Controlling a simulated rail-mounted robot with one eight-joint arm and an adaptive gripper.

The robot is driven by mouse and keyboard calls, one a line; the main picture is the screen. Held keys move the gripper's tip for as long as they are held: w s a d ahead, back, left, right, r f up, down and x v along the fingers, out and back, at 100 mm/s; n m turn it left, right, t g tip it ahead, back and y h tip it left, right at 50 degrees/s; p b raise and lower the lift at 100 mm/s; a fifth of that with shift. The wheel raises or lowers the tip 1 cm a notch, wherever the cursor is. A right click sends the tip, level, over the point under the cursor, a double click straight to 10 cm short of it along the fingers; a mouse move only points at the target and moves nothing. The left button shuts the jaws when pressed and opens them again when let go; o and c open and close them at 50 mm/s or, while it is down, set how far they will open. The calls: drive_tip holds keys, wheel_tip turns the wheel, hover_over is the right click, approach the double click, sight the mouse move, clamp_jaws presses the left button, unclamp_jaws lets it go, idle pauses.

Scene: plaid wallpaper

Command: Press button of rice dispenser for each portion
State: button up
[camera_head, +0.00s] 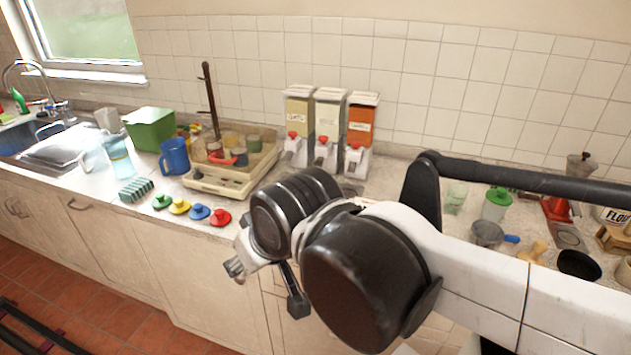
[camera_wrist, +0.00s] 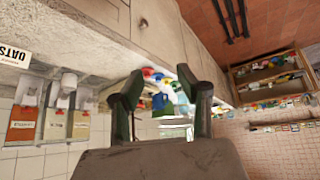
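Each has a red button (camera_head: 323,139) above a white spout. Their labels are too small to read surely, so I cannot tell which holds rice. In the wrist view the dispensers (camera_wrist: 55,124) appear inverted at the left. My gripper (camera_wrist: 160,74) is open and empty, apart from them; in the head view my arm largely hides it.
A cream tray (camera_head: 215,183) with cups, a blue mug (camera_head: 174,155), a green bin (camera_head: 150,128) and several coloured knobbed lids (camera_head: 199,212) occupy the counter's left. A green-lidded jar (camera_head: 496,205) and other kitchenware stand right. An "OATS" label (camera_wrist: 14,54) shows at the wrist view's edge.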

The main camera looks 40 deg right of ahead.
clamp_jaws()
idle(1.2)
